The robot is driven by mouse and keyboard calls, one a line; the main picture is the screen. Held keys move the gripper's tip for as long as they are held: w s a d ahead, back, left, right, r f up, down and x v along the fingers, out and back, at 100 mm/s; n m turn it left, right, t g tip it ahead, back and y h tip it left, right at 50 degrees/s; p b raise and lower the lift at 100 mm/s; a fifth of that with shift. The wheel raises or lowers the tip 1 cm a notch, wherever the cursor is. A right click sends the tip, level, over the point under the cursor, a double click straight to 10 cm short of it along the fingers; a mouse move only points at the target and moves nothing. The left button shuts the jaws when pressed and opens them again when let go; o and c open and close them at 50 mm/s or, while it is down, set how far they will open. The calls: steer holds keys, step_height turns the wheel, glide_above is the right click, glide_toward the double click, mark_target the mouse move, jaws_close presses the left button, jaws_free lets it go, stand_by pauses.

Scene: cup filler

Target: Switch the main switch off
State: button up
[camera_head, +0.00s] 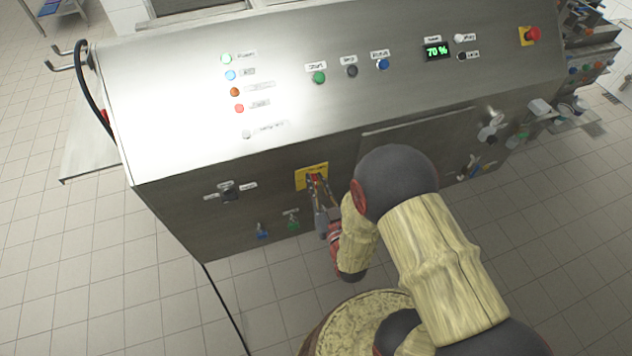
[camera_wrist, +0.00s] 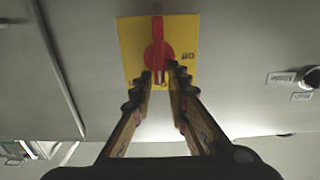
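The main switch is a red rotary knob (camera_wrist: 157,50) on a yellow plate (camera_wrist: 188,30) in the wrist view. Its handle stands vertical in that picture. A small dark marking is on the plate right of the knob. In the head view the yellow plate (camera_head: 302,181) is on the lower front panel, partly covered by my gripper (camera_head: 316,181). In the wrist view my gripper (camera_wrist: 163,72) has its fingertips on both sides of the handle's lower end, with a gap between them. The gripper looks open; whether the fingertips touch the handle is unclear.
A small black switch (camera_head: 230,193) is left of the plate, with blue (camera_head: 262,232) and green (camera_head: 293,224) fittings below. A red emergency button (camera_head: 533,34) is at the upper right of the sloped panel. Tiled floor (camera_head: 90,290) is free at the lower left.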

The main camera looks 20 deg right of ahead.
jaws_close()
steer(key=shift+n, duration=0.3)
steer(key=n+b, duration=0.2)
steer(key=n, duration=0.2)
steer(key=a+f+n+b, duration=0.1)
steer(key=n+b, duration=0.1)
steer(key=n, duration=0.2)
steer(key=a+n+b, duration=0.1)
steer(key=n, duration=0.3)
steer(key=shift+a+f+n+b, duration=0.15)
steer(key=shift+f+n+b, duration=0.15)
steer(key=shift+b, duration=0.1)
steer(key=n+b, duration=0.1)
steer(key=n, duration=0.1)
steer(key=f+n, duration=0.1)
steer(key=n, duration=0.1)
steer(key=shift+a+n+b, duration=0.1)
steer(key=shift+n+b, duration=0.2)
steer(key=shift+b, duration=0.1)
steer(key=shift+o, duration=2)
jaws_free()
